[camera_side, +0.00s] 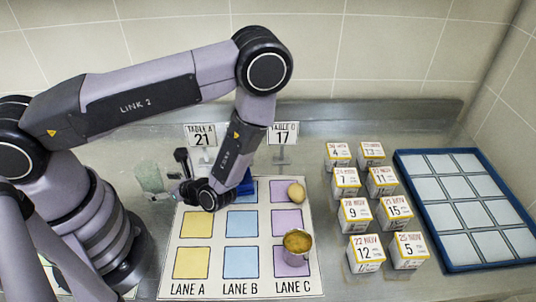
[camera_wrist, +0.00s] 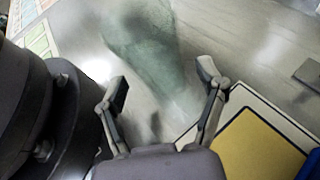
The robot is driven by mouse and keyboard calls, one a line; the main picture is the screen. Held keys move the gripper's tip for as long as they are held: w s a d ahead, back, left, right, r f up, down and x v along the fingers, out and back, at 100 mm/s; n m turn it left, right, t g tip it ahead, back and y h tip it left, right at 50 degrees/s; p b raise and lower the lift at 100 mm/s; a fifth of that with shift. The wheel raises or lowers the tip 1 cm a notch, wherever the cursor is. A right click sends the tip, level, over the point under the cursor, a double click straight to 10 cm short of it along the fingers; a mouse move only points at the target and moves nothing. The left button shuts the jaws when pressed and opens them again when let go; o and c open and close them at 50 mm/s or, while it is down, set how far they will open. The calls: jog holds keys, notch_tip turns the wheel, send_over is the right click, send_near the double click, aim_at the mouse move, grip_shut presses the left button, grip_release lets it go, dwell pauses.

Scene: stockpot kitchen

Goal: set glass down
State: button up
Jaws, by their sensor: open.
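A pale green, see-through glass (camera_side: 150,178) is at the left of the lane mat in the side view, over the bare metal counter. In the wrist view the glass (camera_wrist: 145,50) lies just beyond my fingertips. My gripper (camera_side: 180,176) is open, to the right of the glass in the side view. In the wrist view my gripper (camera_wrist: 162,82) has its two fingers spread apart with nothing held between them. I cannot tell whether the glass touches a finger, and its base is hard to make out.
The lane mat (camera_side: 212,243) holds a metal cup (camera_side: 297,254) and a potato-like item (camera_side: 296,191) in lane C. A blue object (camera_side: 246,184) is partly hidden behind my wrist. Table cards (camera_side: 201,135) stand behind. Several dated boxes (camera_side: 365,254) and a blue tray (camera_side: 405,175) are right.

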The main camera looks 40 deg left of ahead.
aim_at(148, 184)
jog(key=shift+f+x, duration=0.2)
jog(key=shift+x, duration=2.85)
jog(key=shift+d, duration=0.1)
jog(key=c, duration=1.1)
